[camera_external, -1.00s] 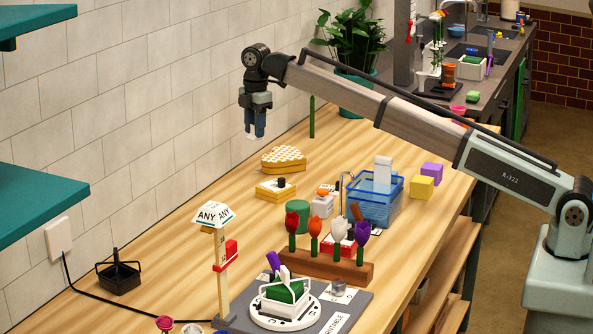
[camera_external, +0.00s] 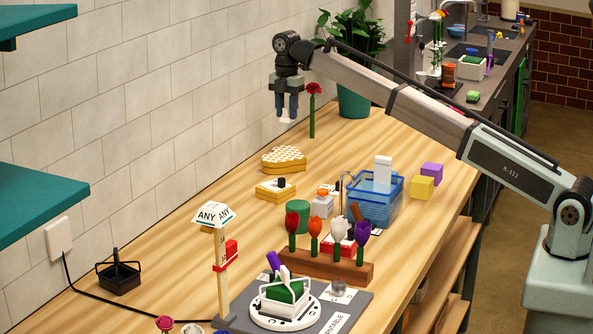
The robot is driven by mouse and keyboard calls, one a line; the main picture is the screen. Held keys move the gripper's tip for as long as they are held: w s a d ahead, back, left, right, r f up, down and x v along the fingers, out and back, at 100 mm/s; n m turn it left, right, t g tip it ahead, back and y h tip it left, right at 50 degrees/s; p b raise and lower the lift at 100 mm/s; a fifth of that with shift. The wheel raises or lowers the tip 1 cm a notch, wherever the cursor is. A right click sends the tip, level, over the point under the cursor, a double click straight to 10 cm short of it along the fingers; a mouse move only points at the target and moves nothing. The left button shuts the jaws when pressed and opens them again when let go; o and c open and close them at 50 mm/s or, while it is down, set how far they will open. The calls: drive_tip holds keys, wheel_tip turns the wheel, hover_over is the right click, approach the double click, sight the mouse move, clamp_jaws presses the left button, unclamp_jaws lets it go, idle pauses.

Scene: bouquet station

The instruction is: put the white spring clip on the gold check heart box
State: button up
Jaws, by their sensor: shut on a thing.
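My gripper (camera_external: 287,112) hangs in the air above the back of the wooden table, pointing down. It is shut on the white spring clip (camera_external: 286,120), of which only a small white part shows below the fingertips. The gold check heart box (camera_external: 284,160) lies flat on the table near the wall, with a white and gold patterned top. In the picture it is below my gripper, with a clear gap between the clip and its top. The exact height and depth of the gap cannot be told.
A red flower (camera_external: 313,89) on a green stem stands just right of my gripper. A yellow square box (camera_external: 276,191) with a dark knob sits in front of the heart box. A blue basket (camera_external: 375,203) and a flower rack (camera_external: 320,266) stand further right and forward.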

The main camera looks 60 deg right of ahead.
sight(287, 154)
drive_tip(key=shift+f+n, duration=0.2)
drive_tip(key=shift+n, duration=0.1)
wheel_tip(287, 154, down, 10)
drive_tip(key=shift+r, duration=0.15)
idle(0.5)
drive_tip(key=o, duration=1)
wheel_tip(287, 154, up, 12)
drive_tip(key=shift+r, duration=0.1)
